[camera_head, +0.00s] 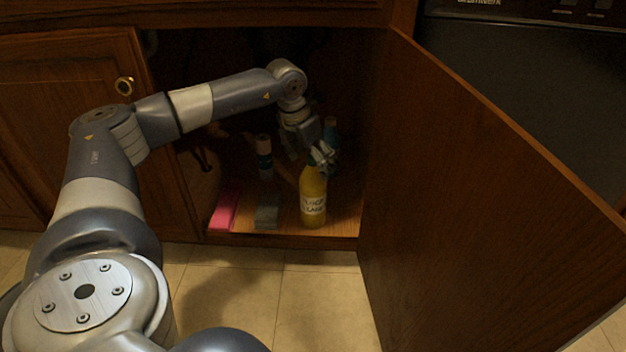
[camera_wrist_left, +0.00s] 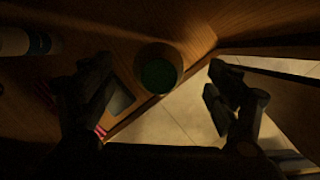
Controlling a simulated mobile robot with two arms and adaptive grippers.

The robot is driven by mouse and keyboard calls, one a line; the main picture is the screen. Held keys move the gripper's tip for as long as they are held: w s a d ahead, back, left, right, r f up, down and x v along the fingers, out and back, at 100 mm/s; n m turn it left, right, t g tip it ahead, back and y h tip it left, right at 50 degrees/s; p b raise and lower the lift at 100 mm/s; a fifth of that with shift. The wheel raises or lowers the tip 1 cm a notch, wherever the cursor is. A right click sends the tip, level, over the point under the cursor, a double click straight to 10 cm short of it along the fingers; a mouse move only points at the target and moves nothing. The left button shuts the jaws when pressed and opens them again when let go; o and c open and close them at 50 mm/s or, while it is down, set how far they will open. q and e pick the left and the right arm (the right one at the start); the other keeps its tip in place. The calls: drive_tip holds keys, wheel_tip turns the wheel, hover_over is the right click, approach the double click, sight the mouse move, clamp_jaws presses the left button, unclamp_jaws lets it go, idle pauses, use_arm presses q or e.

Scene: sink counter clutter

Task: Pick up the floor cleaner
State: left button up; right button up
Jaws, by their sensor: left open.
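The floor cleaner (camera_head: 313,200) is a yellow bottle with a green cap and a white label. It stands upright near the front edge of the open cabinet's floor. In the left wrist view it shows from above, with its green cap (camera_wrist_left: 158,75) between the two fingers and a little ahead of them. My left gripper (camera_head: 322,157) is open at the bottle's top, and its fingers (camera_wrist_left: 150,100) are spread wide on either side. I cannot tell whether a finger touches the bottle. My right gripper is not in view.
A pink item (camera_head: 224,211) and a grey block (camera_head: 267,211) lie left of the bottle. A white bottle with a dark band (camera_head: 264,158) stands behind. A bluish item (camera_head: 331,130) is partly hidden behind my gripper. The open cabinet door (camera_head: 470,190) bounds the right side.

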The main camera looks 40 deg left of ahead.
sight(313, 192)
use_arm(q)
drive_tip(key=b+x, duration=0.2)
drive_tip(key=x, duration=0.1)
drive_tip(key=b+x, duration=0.1)
drive_tip(key=b, duration=0.1)
drive_tip(key=shift+w+a+f, duration=0.1)
drive_tip(key=shift+w+f, duration=0.2)
drive_tip(key=shift+w, duration=0.1)
clamp_jaws()
